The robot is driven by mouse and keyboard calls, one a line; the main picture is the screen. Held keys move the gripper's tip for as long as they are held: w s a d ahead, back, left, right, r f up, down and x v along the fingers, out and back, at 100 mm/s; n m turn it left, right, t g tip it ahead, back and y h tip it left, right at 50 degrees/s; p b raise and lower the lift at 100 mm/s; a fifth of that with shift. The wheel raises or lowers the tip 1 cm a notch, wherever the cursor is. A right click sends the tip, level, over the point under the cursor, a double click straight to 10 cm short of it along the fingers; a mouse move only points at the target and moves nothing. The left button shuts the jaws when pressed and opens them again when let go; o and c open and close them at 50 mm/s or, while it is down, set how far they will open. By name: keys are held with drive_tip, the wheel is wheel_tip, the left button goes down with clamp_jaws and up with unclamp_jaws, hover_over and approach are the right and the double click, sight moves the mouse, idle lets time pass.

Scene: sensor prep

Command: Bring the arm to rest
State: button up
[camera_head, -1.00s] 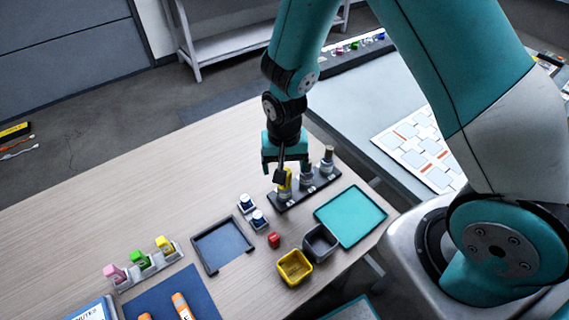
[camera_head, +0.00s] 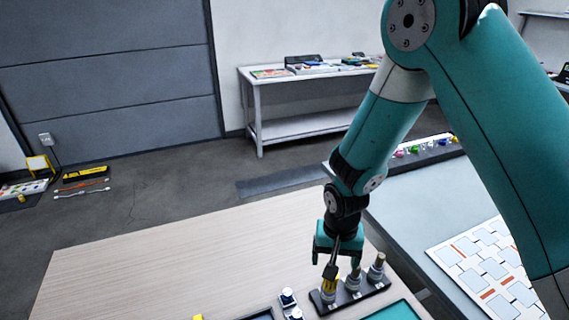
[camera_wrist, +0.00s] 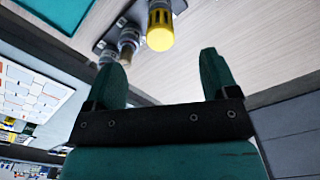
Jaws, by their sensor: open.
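My gripper (camera_head: 338,264), teal with a black wrist, points down over the dark rack (camera_head: 353,296) near the table's far right edge. Its two fingers are apart, and nothing shows between them in the wrist view (camera_wrist: 160,72). The rack holds a yellow-topped cylinder (camera_head: 329,285) and grey cylinders (camera_head: 376,268) in a row. The yellow cylinder also shows beyond the fingertips in the wrist view (camera_wrist: 160,30), apart from them. In the head view, a dark part of the gripper covers some of it.
The wooden table (camera_head: 200,255) is clear to the left. Two small white-and-blue bottles (camera_head: 288,298) stand left of the rack, and a teal tray (camera_head: 398,312) lies in front. A grey table (camera_head: 415,235) with a white board (camera_head: 490,265) adjoins on the right.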

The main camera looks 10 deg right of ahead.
drive_tip(key=s+a+r+n+y, duration=0.2)
drive_tip(key=s+r+n, duration=0.3)
drive_tip(key=s+r, duration=0.4)
drive_tip(key=s+a+r+n+y, duration=0.2)
drive_tip(key=s+r+n, duration=0.4)
drive_tip(key=r, duration=1.1)
drive_tip(key=s, duration=0.3)
drive_tip(key=shift+a+r, duration=0.2)
drive_tip(key=shift+w, duration=0.1)
